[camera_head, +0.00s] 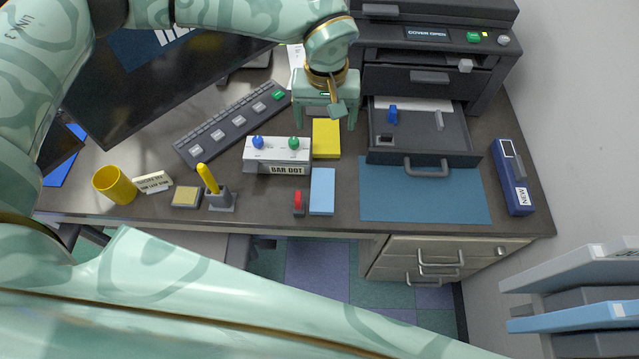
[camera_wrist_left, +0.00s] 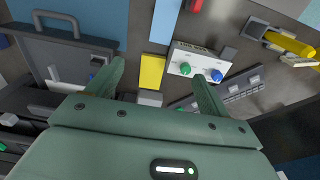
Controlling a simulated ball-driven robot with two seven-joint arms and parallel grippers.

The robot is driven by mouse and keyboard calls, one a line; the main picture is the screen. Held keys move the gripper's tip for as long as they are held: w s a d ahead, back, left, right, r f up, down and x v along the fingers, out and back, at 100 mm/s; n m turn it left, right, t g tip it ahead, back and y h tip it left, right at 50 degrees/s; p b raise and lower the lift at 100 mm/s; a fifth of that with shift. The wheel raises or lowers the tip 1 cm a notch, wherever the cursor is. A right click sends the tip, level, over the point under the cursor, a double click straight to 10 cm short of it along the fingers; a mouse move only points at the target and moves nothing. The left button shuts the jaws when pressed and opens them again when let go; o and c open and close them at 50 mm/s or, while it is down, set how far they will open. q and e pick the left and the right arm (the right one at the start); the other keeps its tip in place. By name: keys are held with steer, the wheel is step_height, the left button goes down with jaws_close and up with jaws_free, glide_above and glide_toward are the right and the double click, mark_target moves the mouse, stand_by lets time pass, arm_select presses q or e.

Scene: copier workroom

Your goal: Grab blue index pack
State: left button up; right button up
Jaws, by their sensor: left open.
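The blue index pack (camera_head: 322,192) is a light blue block lying flat near the desk's front edge. It also shows at the top of the left wrist view (camera_wrist_left: 163,22). A yellow pack (camera_head: 326,138) lies just behind it, and a pale pack (camera_wrist_left: 150,98) sits beyond the yellow one, partly hidden by my gripper in the head view. My left gripper (camera_head: 328,124) is open and empty, above the back of this row and apart from the blue pack. In the left wrist view its fingers (camera_wrist_left: 160,72) frame the yellow pack. My right gripper is not in view.
A white box with blue and green knobs (camera_head: 277,156) stands left of the packs, and a red-topped item (camera_head: 298,203) is close beside the blue pack. An open copier drawer (camera_head: 424,140) and a flat blue mat (camera_head: 424,194) are to the right. A keyboard (camera_head: 232,123) lies behind left.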

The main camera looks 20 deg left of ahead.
arm_select(q)
steer(key=b, duration=0.5)
glide_toward(323, 178)
step_height(323, 178, down, 3)
steer(key=shift+w+d+f+b, duration=0.15)
steer(key=shift+f+b, duration=0.1)
steer(key=shift+b, duration=0.6)
step_height(323, 178, down, 5)
steer(key=shift+f+b, duration=0.25)
steer(key=shift+b, duration=0.6)
steer(key=shift+r, duration=0.15)
steer(key=shift+c, duration=0.3)
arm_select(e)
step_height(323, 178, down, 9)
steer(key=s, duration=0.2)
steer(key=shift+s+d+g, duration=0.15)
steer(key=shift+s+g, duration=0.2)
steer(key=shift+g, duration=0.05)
arm_select(q)
steer(key=c, duration=1)
